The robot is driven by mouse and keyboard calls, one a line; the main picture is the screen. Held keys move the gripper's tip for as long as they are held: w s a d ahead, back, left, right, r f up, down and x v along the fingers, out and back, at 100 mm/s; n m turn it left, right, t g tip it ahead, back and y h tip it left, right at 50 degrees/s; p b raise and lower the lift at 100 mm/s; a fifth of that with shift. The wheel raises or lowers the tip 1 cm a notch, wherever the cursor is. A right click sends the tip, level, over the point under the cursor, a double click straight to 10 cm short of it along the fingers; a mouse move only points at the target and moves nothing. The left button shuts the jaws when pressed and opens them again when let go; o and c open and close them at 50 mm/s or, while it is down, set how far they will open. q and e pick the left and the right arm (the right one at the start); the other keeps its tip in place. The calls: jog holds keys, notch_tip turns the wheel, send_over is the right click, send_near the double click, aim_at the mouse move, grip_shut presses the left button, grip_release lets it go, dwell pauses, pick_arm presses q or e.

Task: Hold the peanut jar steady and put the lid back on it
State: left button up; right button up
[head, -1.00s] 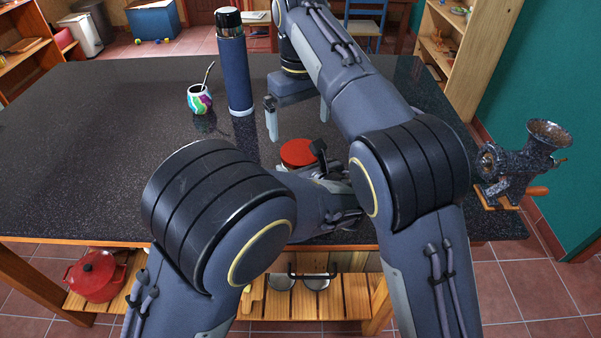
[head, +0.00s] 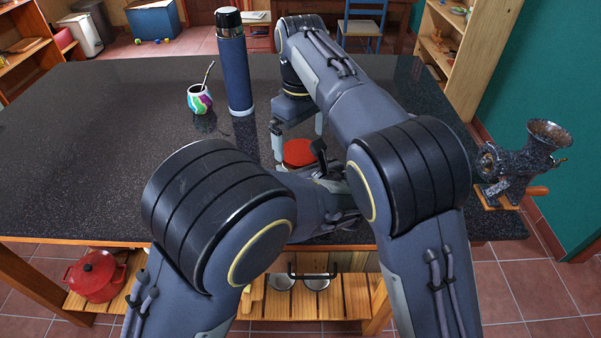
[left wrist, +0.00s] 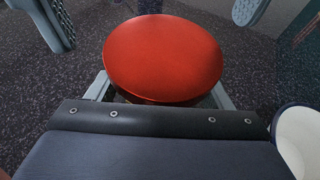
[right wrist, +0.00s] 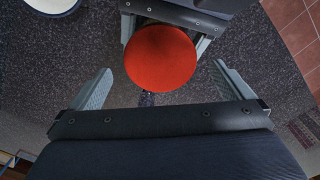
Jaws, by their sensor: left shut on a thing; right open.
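The red lid (head: 299,153) shows as a round disc near the front edge of the table. In the left wrist view the lid (left wrist: 163,58) lies flat between the fingers of my left gripper (left wrist: 160,93), which is shut on the jar beneath. The jar is almost wholly hidden under the lid, and I cannot tell how the lid is seated. My right gripper (head: 299,146) is open and pointing down, with its fingers on either side of the lid. In the right wrist view the lid (right wrist: 160,57) appears between and beyond the open fingers, apart from them.
A blue flask (head: 236,70) and a colourful mate cup (head: 200,99) stand behind and to the left. A metal grinder (head: 525,160) is at the right edge. A white round vessel (left wrist: 301,140) is beside my left gripper. The table's left side is clear.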

jog(key=shift+f, duration=1.4)
jog(key=c, duration=1)
jog(key=m, duration=1)
jog(key=o, duration=1)
